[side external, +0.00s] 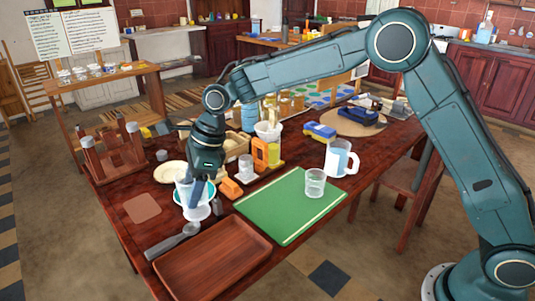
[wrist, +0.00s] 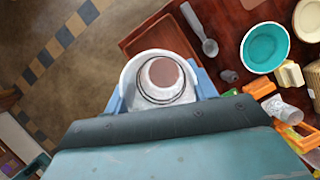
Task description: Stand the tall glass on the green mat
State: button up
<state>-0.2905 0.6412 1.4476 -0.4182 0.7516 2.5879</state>
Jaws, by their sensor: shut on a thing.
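The green mat (side external: 284,208) lies at the right front of the table. A clear glass (side external: 315,182) stands upright on it, near its right edge. My gripper (side external: 194,186) is left of the mat, its blue fingers shut on a whitish round vessel (side external: 182,190). In the wrist view the vessel (wrist: 163,78) appears from above, with a white outer wall, clear rings and a reddish-brown centre. Its lower part is hard to separate from the teal-and-white bowl (wrist: 265,47) in the side view. I cannot tell for sure which vessel is the tall glass.
A wooden tray (side external: 212,258) and a grey spoon (side external: 172,241) lie in front of my gripper. Orange blocks (side external: 231,188) and another glass (side external: 245,166) stand between it and the mat's back. A handled jug (side external: 340,158) stands behind the mat. The mat's front half is clear.

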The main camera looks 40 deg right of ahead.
jog(key=shift+d, duration=0.1)
jog(key=w+d, duration=0.2)
jog(key=d, duration=1.2)
send_over(283, 214)
jog(key=shift+r, duration=0.15)
notch_tip(283, 214, down, 20)
dwell(0.6)
jog(key=o, duration=1)
